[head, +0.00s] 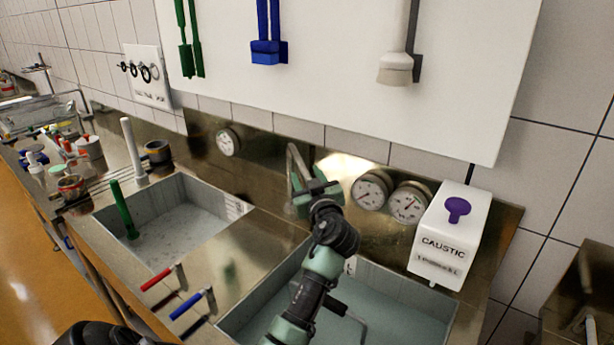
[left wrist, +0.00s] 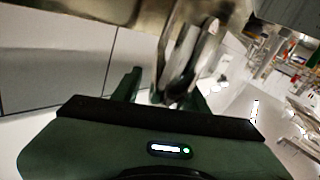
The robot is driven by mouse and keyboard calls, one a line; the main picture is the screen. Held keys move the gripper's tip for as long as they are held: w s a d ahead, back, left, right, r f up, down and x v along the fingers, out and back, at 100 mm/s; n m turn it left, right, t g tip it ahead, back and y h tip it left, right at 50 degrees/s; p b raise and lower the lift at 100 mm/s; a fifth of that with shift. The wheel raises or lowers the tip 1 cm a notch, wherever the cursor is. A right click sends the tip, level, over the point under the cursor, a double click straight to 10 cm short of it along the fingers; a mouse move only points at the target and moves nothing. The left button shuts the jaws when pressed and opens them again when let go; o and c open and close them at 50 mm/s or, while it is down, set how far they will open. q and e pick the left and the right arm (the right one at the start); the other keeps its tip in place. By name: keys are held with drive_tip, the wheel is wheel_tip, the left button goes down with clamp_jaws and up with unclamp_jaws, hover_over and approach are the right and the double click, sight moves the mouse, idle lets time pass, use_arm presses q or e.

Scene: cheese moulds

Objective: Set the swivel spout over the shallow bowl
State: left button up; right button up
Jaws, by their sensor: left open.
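The swivel spout (head: 294,163) is a thin metal pipe rising at the back of the double sink, near the divider between the bowls. My left gripper (head: 312,190) is open at the spout and partly hides it. In the left wrist view, the spout (left wrist: 187,55) shows blurred between and beyond the fingers (left wrist: 165,92); I cannot tell whether they touch it. The left bowl (head: 165,237) has a visible grey floor. The right bowl (head: 400,313) lies under my left arm and is partly hidden. I cannot tell which bowl is shallower. My right gripper is not in view.
A green brush (head: 123,210) and a white upright (head: 132,150) stand at the left bowl. Red (head: 163,278) and blue (head: 193,303) levers sit at the front edge. Gauges (head: 370,190) and a caustic dispenser (head: 450,235) stand behind the right bowl.

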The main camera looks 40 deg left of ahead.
use_arm(q)
clamp_jaws()
idle(1.4)
